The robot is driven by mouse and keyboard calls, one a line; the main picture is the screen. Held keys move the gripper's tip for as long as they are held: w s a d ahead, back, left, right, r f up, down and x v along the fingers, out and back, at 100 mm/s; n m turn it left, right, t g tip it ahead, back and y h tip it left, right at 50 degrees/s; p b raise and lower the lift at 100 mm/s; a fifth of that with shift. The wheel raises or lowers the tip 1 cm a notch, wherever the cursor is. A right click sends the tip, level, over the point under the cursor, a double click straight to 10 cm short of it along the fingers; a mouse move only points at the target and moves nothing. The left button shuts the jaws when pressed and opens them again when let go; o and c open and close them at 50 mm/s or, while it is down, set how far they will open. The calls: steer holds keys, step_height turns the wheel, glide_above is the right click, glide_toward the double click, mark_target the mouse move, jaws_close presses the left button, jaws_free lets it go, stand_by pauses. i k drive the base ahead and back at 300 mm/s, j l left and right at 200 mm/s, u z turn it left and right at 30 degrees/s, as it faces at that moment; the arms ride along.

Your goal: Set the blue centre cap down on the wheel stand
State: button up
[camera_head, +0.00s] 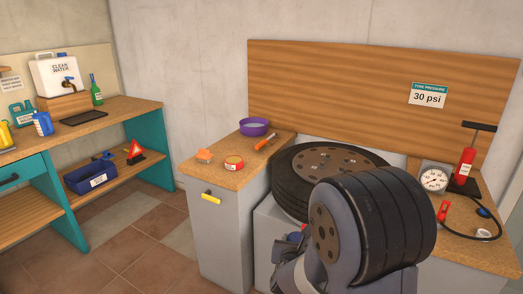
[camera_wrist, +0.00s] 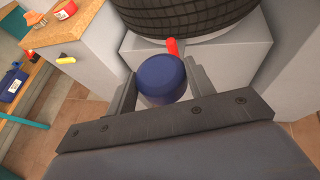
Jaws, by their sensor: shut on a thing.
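The blue centre cap (camera_wrist: 160,84) is a round, dark blue piece held between the two fingers of my gripper (camera_wrist: 161,72) in the wrist view. In the head view the cap (camera_head: 293,237) is a small blue patch at my gripper (camera_head: 284,255), mostly hidden by my arm. The wheel stand (camera_wrist: 245,62) is a light grey block under the wheel (camera_wrist: 190,17); its bare top shows beyond the cap. The stand (camera_head: 264,232) is partly covered by my arm in the head view. A small red piece (camera_wrist: 172,47) shows just behind the cap; I cannot tell whether they touch.
A cabinet (camera_head: 228,176) left of the stand holds a purple bowl (camera_head: 254,127), a red tin (camera_head: 233,163) and a brush (camera_head: 204,155). A gauge (camera_head: 433,180) and a red pump (camera_head: 466,165) stand on the right bench. Tiled floor (camera_head: 150,236) is clear at the left.

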mark_target(231, 147)
steer(key=z, duration=1.5)
steer(key=j+z, duration=0.3)
steer(key=j, duration=0.45)
steer(key=k+j+z, duration=0.15)
steer(key=j+z, duration=0.15)
steer(key=j, duration=0.45)
steer(key=k+j, duration=0.1)
steer(key=j, duration=0.95)
steer(key=k+j, duration=0.15)
steer(key=j, duration=0.35)
steer(key=k+j, duration=0.1)
steer(key=j, duration=0.4)
steer(key=i+j, duration=0.2)
steer(key=j, duration=0.15)
steer(key=i+j, duration=0.2)
steer(key=j, duration=0.15)
